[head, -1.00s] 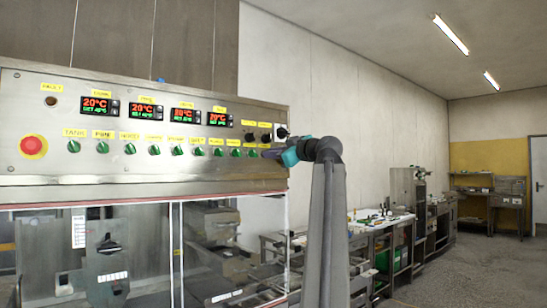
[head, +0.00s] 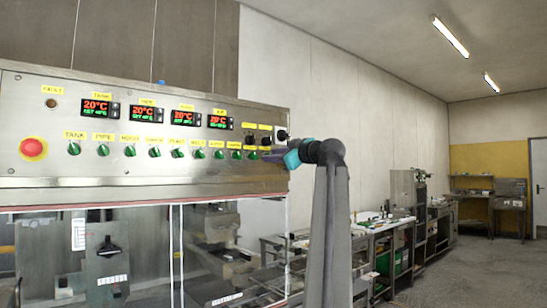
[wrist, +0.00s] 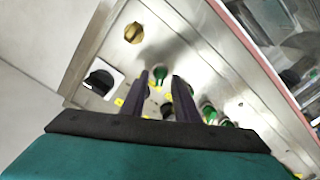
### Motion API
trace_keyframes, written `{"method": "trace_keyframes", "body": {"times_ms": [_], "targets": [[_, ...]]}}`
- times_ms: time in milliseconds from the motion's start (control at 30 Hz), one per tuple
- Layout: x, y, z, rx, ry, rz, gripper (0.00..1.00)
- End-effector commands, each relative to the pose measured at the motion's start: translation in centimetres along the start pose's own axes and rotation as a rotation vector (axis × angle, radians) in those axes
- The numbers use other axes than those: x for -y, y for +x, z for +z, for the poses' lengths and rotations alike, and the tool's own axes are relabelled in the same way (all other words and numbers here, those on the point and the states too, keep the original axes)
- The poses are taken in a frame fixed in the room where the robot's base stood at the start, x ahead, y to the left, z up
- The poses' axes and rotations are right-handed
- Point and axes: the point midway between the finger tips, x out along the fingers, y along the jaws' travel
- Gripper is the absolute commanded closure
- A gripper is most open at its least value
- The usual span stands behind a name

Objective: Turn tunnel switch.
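A row of green switches (head: 154,152) runs along the steel control panel (head: 60,112), each with a yellow label above it. Some labels at the left read TANK and PIPE; those at the right end are too small to read, so I cannot tell which switch is the tunnel one. My gripper (head: 268,157) is at the right end of the row and partly hides it. In the wrist view its two dark fingers (wrist: 160,76) are apart and empty, pointing at the panel. A green switch (wrist: 161,73) shows between the fingertips; contact cannot be told.
A black rotary switch on a white plate (wrist: 100,80) and a brass-coloured knob (wrist: 133,32) are beside the fingers. A red emergency button (head: 33,148) and several temperature displays (head: 146,114) are on the panel. Glass doors are below.

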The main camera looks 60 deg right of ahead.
Motion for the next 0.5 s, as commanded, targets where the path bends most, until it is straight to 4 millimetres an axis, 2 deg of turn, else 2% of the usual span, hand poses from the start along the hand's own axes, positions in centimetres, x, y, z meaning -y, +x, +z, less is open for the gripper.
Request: {"method": "trace_keyframes", "body": {"times_ms": [500], "targets": [[0.1, -7.6, 0.1, 0.001, -0.001, 0.003, 0.72]]}}
